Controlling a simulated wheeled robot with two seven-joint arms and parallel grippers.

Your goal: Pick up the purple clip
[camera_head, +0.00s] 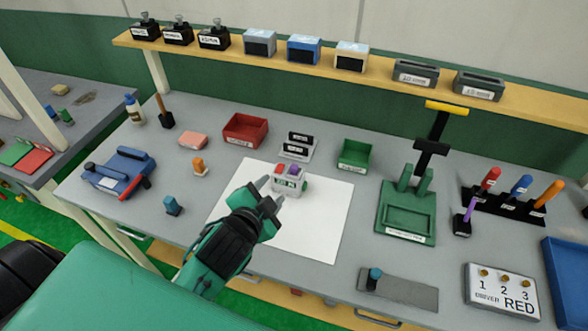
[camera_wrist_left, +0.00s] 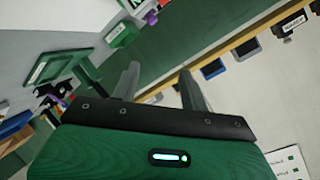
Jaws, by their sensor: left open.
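The purple clip (camera_head: 293,171) is small and sits beside a red piece (camera_head: 280,170) on top of a small light block (camera_head: 288,184), which stands on the white sheet (camera_head: 320,225). A small purple shape (camera_wrist_left: 151,17) at the top of the left wrist view may be the same clip. My left gripper (camera_head: 271,191) is open and empty, just left of and in front of the block in the head view. Its two spread fingers also show in the left wrist view (camera_wrist_left: 159,70). My right gripper is not in view.
A labelled block rack (camera_head: 297,148), a green bin (camera_head: 354,155) and a red bin (camera_head: 245,131) stand behind the sheet. A green press-like fixture (camera_head: 405,215) and upright-handled tools (camera_head: 487,181) are to the right. The sheet's right part is clear.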

